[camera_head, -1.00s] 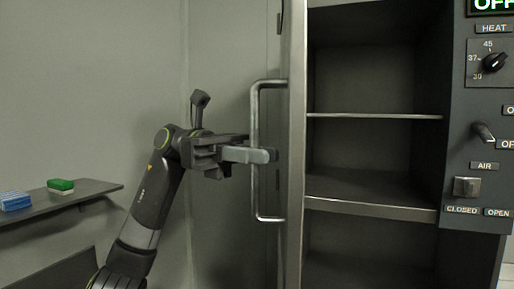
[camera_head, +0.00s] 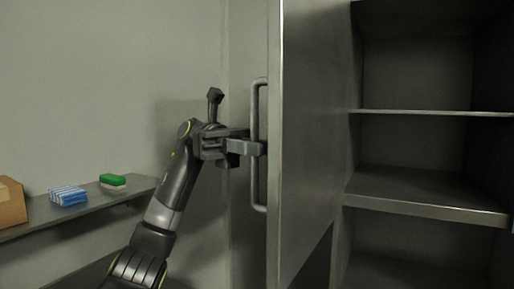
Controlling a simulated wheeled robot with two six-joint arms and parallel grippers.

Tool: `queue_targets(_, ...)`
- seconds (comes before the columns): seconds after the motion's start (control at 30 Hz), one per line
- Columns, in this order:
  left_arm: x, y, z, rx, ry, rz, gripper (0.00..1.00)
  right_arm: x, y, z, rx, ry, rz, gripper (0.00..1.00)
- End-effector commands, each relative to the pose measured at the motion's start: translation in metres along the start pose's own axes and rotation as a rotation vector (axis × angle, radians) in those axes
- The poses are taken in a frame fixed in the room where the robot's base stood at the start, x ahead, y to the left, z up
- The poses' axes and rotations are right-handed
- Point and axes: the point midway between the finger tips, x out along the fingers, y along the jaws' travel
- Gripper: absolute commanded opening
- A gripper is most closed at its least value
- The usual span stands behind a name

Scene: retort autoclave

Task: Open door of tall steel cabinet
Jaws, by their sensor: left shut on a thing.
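The tall steel cabinet (camera_head: 420,205) stands at the right with its dark inside and shelves in view. Its door (camera_head: 305,140) is swung open, and I see its inner face and front edge. The vertical bar handle (camera_head: 258,190) is on the door's outer face, to the left of the edge. My left gripper (camera_head: 256,148) is shut on the handle at about mid-height. Its fingertips reach to the bar close to the door, and the far finger is partly hidden. My right gripper is not in view.
A grey wall shelf (camera_head: 140,187) at the left holds a blue-and-white pack (camera_head: 68,196), a green-topped sponge (camera_head: 112,181) and a brown box (camera_head: 11,202). The cabinet's shelves (camera_head: 425,207) look empty. A plain wall stands behind my left arm.

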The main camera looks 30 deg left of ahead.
Motion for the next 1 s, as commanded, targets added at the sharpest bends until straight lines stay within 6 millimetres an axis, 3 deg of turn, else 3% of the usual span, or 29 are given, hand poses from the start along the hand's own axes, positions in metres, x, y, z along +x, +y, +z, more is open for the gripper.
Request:
queue_targets(0.17, 0.000, 0.000, -0.001, -0.002, 0.002, 0.001, 0.00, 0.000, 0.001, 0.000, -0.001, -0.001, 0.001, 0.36)
queue_targets(0.2, 0.000, 0.000, -0.001, -0.002, 0.002, 0.001, 0.16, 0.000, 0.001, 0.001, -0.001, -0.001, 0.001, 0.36)
queue_targets(0.3, 0.000, 0.000, -0.001, -0.002, 0.001, 0.001, 0.29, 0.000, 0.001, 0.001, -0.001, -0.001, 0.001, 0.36)
queue_targets(0.67, -0.003, 0.000, -0.001, -0.001, 0.000, 0.002, 0.30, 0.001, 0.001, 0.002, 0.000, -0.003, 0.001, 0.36)
queue_targets(1.0, -0.043, 0.001, -0.001, -0.002, -0.001, 0.003, 0.30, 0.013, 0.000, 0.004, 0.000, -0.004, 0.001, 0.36)
